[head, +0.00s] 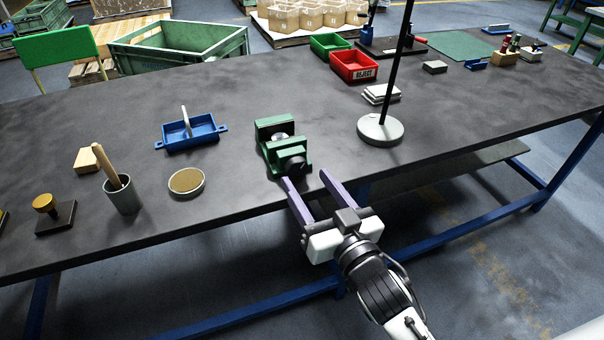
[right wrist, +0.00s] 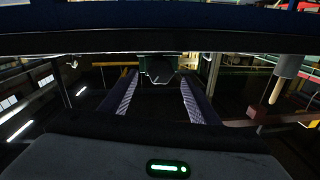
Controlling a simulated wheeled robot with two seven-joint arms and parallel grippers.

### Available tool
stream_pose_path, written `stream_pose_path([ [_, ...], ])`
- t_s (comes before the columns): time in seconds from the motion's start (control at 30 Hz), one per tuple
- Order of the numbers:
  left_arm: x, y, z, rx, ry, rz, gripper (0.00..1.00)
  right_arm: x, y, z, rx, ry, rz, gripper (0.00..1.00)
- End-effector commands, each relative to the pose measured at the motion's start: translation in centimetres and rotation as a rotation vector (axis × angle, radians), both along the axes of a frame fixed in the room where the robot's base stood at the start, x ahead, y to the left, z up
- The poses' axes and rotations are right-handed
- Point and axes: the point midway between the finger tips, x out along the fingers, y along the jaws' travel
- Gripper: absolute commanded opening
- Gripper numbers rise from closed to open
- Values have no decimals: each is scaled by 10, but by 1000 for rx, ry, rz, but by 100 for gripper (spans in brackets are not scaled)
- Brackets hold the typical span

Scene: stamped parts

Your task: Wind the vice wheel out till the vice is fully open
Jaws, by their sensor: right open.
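The green vice (head: 272,127) stands near the front edge of the dark workbench. Its dark round wheel (head: 294,166) faces the front edge. A gap with a greyish part in it shows between the two green jaw blocks. My right gripper (head: 307,178) is open, its two purple fingers pointing at the wheel from the front, the left fingertip close beside it. In the right wrist view, the dark wheel (right wrist: 160,76) shows between and beyond the open fingers (right wrist: 158,88). I cannot tell whether a finger touches it. My left gripper is not in view.
A lamp stand (head: 380,130) rises right of the vice. A blue tray (head: 190,134), a round dish (head: 186,182) and a grey pot (head: 122,195) with a wooden handle stand left. A red bin (head: 354,66) is farther back. Bare bench (head: 240,90) lies behind the vice.

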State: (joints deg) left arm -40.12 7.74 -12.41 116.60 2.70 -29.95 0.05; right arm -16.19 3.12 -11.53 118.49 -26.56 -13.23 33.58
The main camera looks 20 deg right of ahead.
Motion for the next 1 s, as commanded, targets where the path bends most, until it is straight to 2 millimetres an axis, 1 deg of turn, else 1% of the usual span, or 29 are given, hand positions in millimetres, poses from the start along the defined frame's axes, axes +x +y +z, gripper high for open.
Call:
stream_pose_path([
  [0.03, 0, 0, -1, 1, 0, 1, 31, 9, 1, 1, -2, -3, 1, 56],
  [0.1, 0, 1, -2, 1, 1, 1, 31, 19, 2, 0, -1, -2, 1, 56],
  [0.23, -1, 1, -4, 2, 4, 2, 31, 32, 3, 0, -1, 0, 0, 56],
  [0.37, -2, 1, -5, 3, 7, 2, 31, 37, 4, 0, -1, 1, 0, 56],
  [0.6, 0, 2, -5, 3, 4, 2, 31, 37, 4, -1, 0, 2, 0, 56],
  [0.67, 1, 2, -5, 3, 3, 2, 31, 37, 4, -1, 0, 2, 0, 47],
  [0.8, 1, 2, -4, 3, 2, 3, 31, 37, 4, -1, 0, 2, 0, 24],
  [0.87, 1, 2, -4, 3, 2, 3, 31, 37, 4, -1, 0, 2, 0, 14],
  [1.0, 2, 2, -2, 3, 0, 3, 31, 37, 4, 0, -5, 1, 0, 14],
])
